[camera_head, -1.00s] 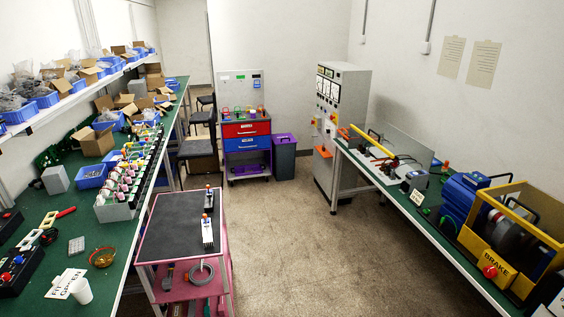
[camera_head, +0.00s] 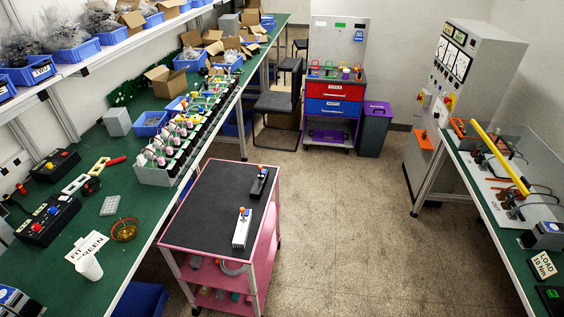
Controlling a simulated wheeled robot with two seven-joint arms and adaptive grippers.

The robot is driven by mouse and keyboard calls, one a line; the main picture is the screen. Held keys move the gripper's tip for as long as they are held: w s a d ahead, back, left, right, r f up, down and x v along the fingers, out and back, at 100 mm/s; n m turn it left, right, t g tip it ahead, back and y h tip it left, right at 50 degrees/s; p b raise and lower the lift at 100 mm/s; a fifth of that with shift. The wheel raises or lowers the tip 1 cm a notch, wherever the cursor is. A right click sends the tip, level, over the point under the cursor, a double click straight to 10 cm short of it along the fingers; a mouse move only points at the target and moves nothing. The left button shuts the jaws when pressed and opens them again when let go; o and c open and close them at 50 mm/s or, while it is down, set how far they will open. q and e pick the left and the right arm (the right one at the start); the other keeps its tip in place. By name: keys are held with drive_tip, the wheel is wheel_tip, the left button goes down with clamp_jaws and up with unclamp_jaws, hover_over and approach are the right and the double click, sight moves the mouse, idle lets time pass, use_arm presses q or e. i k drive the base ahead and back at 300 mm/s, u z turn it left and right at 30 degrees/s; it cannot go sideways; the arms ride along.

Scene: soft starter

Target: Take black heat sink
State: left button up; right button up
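A dark, narrow block (camera_head: 259,183) with an orange top piece, which looks like the black heat sink, lies on the black top (camera_head: 208,202) of a pink cart. A similar silver block (camera_head: 241,231), also with an orange top piece, lies nearer to me on the same cart. The two blocks are apart. Neither of my grippers is in view.
A green workbench (camera_head: 140,215) with boxes, bins and devices runs along the left. A red and blue drawer cabinet (camera_head: 333,92) and a purple-lidded bin (camera_head: 375,130) stand at the back. Another bench (camera_head: 478,190) is on the right. The floor (camera_head: 345,225) between is clear.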

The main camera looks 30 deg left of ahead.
sight(258, 187)
drive_tip(key=i, duration=3.25)
drive_tip(key=u, duration=4.25)
drive_tip(key=i, duration=0.5)
drive_tip(key=z, duration=0.1)
